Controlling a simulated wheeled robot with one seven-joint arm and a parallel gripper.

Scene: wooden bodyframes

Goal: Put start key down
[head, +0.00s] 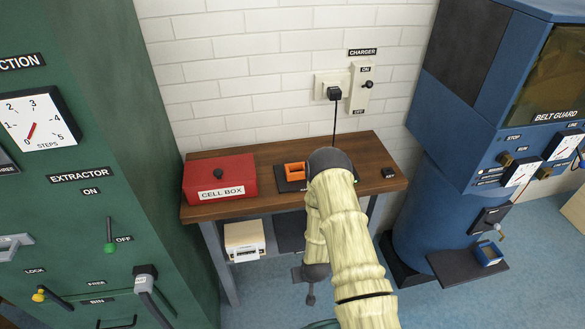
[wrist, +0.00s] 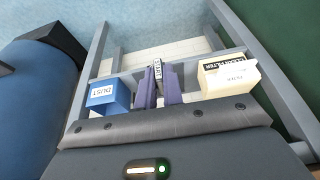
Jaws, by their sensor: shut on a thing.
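The start key (wrist: 157,70) is a small, light piece with dark lettering, seen in the wrist view. It stands between the two purple fingers of my gripper (wrist: 159,88), which are shut on it. The key and fingers are over the low part of the workbench, between a blue box marked DUST (wrist: 110,96) and a cream box marked CLEAN FILTER (wrist: 222,78). I cannot tell whether the key touches a surface. In the head view my arm hides the key and fingertips.
The wooden bench top (head: 240,158) holds a red cell box (head: 221,178), an orange holder (head: 295,171) and a small black item (head: 388,173). A green extractor cabinet (head: 100,130) stands left, a blue machine (head: 440,190) right. Grey bench legs (wrist: 92,66) flank the gripper.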

